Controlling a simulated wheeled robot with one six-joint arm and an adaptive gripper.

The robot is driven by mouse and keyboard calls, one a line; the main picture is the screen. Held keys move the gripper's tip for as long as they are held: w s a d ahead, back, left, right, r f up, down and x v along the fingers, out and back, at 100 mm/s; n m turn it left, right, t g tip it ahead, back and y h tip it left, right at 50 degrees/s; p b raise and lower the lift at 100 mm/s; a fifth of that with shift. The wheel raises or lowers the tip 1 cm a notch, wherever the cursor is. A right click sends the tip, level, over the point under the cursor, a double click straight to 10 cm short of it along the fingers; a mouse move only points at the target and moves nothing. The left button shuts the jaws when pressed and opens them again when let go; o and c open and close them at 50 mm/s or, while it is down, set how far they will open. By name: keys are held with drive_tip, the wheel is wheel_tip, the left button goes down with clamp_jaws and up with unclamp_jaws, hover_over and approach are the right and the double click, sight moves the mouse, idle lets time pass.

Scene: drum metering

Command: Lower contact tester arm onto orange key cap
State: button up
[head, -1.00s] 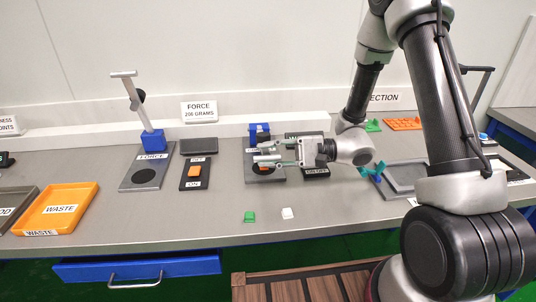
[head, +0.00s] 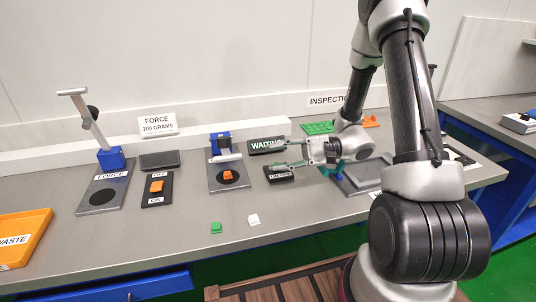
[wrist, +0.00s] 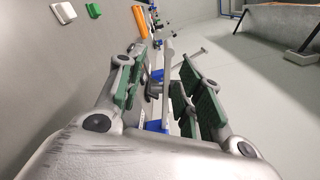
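The contact tester has a blue post (head: 220,142) and a grey base plate (head: 216,184) with a black disc. The orange key cap (head: 228,176) sits on the disc. The tester arm's pale bar (head: 228,158) shows just above the cap in the picture; whether it touches the cap I cannot tell. A grey bar shows beyond the gap; nothing is seen held.
A display reading WAITING (head: 266,146) and a black pad (head: 280,175) stand right of the tester. The force tester (head: 108,160), with its arm raised, and a switch (head: 156,188) are left. Green (head: 216,228) and white (head: 253,220) caps lie at the front.

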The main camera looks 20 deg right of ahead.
drive_tip(key=shift+a, duration=0.15)
drive_tip(key=shift+c, duration=1.3)
drive_tip(key=a+r+n+g, duration=0.1)
drive_tip(key=r, duration=0.1)
drive_tip(key=a+r+n, duration=0.1)
drive_tip(key=a+r, duration=0.1)
drive_tip(key=a+r+n+g+h, duration=0.1)
drive_tip(key=shift+s+a+r+n+g, duration=0.25)
drive_tip(key=shift+a+r+n+g, duration=0.05)
drive_tip(key=shift+a+r+n, duration=0.1)
clamp_jaws()
wheel_tip(320, 180, up, 12)
drive_tip(key=a+n+h, duration=0.3)
drive_tip(key=n+h, duration=0.4)
drive_tip(key=n, duration=0.9)
drive_tip(key=n+t+h, duration=0.1)
drive_tip(key=n+t, duration=0.1)
drive_tip(key=n, duration=0.2)
hover_over(230, 154)
wheel_tip(230, 154, down, 8)
drive_tip(key=shift+w+a+r, duration=0.1)
drive_tip(key=shift+w+a, duration=0.05)
wheel_tip(230, 154, down, 2)
drive_tip(key=shift+f, duration=0.95)
